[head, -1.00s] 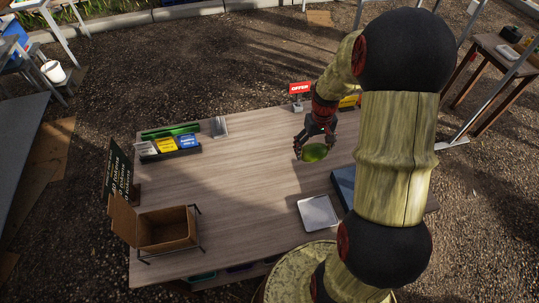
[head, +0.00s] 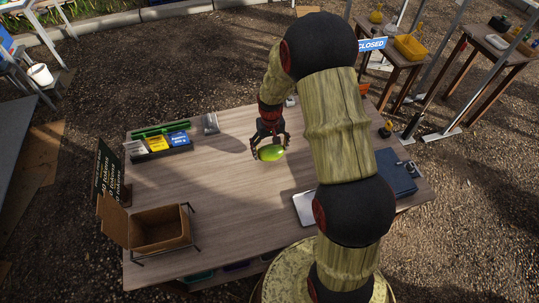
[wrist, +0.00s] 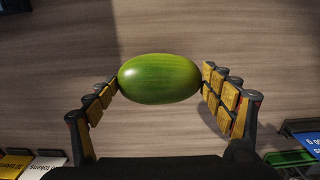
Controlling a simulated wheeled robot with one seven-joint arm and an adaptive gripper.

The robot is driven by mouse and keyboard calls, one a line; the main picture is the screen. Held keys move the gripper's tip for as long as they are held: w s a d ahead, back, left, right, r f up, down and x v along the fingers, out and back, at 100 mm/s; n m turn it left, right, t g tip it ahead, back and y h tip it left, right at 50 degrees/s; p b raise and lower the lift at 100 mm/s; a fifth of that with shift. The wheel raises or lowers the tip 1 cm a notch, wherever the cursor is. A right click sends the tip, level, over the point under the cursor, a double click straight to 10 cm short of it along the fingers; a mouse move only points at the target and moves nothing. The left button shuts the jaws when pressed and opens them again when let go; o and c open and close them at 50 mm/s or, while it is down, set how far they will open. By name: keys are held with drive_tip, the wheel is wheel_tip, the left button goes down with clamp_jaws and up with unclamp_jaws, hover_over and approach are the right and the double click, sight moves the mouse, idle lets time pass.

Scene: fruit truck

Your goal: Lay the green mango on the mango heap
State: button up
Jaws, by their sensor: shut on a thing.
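The green mango (head: 271,153) is an oval, glossy fruit held above the wooden table. It fills the middle of the wrist view (wrist: 160,79), lying crosswise between the fingers. My gripper (head: 269,141) is shut on it, with padded fingers at both its ends; the gripper also shows in the wrist view (wrist: 160,88). No mango heap can be made out in these frames; my arm covers part of the table's right side.
An open cardboard box (head: 160,228) stands at the table's front left. A holder with colored cards (head: 178,138) is at the back left, a dark blue box (head: 396,172) at the right. A silver tray (head: 305,207) is partly hidden. The table's middle (head: 220,190) is clear.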

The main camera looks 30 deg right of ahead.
sight(269, 155)
drive_tip(key=shift+w+a+f+b, duration=0.15)
drive_tip(key=shift+f+b, duration=0.2)
drive_tip(key=shift+f, duration=1.4)
drive_tip(key=shift+f, duration=0.1)
drive_tip(key=o, duration=0.8)
drive_tip(key=shift+o, duration=0.4)
